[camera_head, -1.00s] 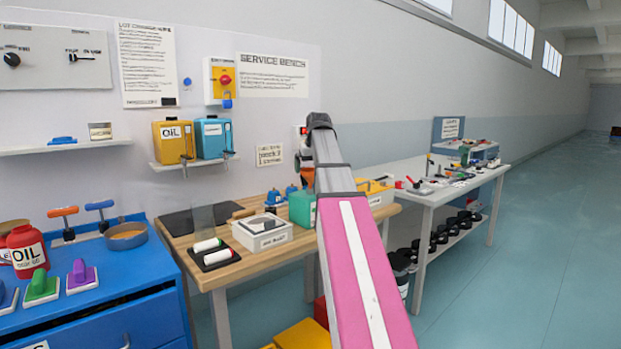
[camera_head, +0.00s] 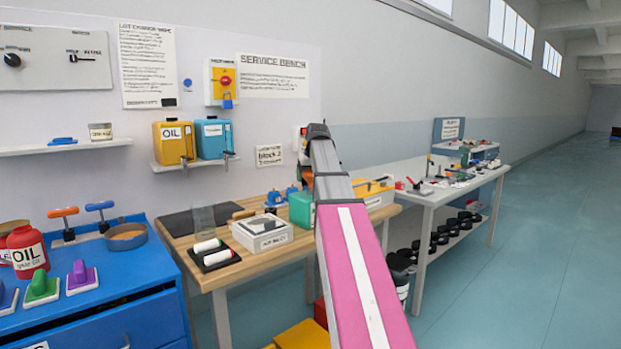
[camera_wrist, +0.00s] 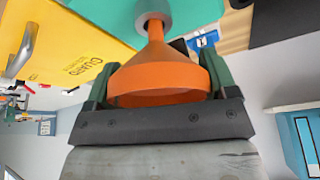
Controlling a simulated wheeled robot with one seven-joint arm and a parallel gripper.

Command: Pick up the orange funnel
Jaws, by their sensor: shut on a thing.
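The orange funnel (camera_wrist: 158,75) sits between the two dark green fingers of my gripper (camera_wrist: 155,85) in the wrist view. The fingers are shut on its wide cone, one on each side. Its narrow spout points to the top of the picture, toward a grey ring (camera_wrist: 141,12) on a teal-green surface (camera_wrist: 95,20). I cannot tell whether the spout is inside the ring or only in front of it. In the head view my arm hides most of the gripper, and only a small orange patch (camera_head: 306,174) shows beside the arm's end.
A green can (camera_head: 301,210) stands on the wooden bench just below the arm's end. A yellow box (camera_head: 374,190) is right of it, and a white bin (camera_head: 262,235) left. An oil shelf (camera_head: 195,161) hangs on the wall behind. A cluttered white table (camera_head: 440,197) stands farther right.

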